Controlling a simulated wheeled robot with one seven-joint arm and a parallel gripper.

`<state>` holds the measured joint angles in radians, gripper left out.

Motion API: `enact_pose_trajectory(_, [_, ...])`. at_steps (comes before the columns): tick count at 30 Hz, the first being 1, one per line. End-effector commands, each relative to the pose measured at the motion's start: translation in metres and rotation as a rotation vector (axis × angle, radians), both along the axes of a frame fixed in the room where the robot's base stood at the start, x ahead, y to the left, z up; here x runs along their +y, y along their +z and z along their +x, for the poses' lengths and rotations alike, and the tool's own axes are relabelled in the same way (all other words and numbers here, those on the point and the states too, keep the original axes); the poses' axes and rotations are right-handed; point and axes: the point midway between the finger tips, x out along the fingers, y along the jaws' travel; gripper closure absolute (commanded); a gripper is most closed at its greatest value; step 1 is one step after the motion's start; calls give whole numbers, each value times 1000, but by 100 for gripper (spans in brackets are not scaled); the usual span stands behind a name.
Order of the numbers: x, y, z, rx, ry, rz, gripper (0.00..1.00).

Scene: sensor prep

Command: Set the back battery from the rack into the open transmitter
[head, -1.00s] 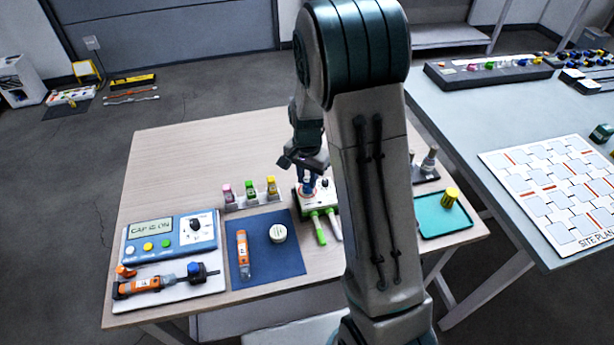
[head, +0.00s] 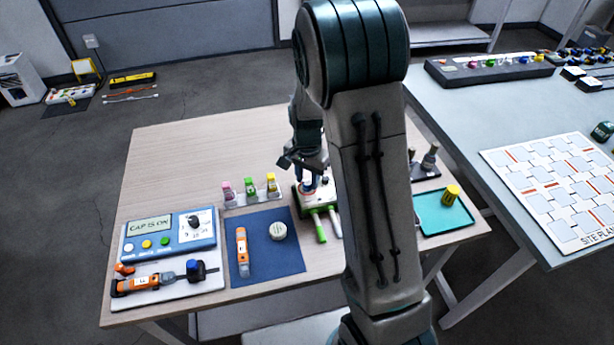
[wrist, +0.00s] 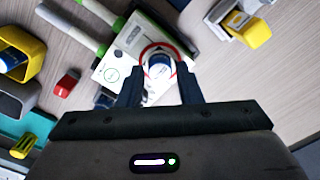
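My gripper (head: 306,172) points down over a white and green box (head: 305,203) on the wooden table. In the wrist view, a round blue and white piece with a red ring (wrist: 160,65) stands on the box between my fingertips (wrist: 160,76). I cannot tell whether the fingers press on it. An orange tube with a pale end (head: 242,252), which looks like the transmitter, lies on the blue mat, with a round white piece (head: 278,231) beside it. A small rack (head: 250,200) holds pink-, green- and yellow-topped pieces. I cannot tell which piece is the back battery.
A blue panel reading "CAP IS ON" (head: 170,240) stands at the left, behind a second orange device (head: 150,283). A teal tray (head: 432,218) with a yellow piece lies at the right. The table's back left is bare.

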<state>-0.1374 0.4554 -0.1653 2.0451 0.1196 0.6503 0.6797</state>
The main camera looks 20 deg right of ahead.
Motion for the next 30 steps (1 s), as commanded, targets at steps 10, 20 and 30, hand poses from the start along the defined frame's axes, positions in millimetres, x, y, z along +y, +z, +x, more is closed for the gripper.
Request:
enact_pose_trajectory(10, [0, 0, 0, 0, 0, 0, 41])
enact_pose_trajectory(20, [0, 1, 0, 0, 0, 0, 41])
enact_pose_trajectory(30, [0, 8, 0, 0, 0, 0, 41])
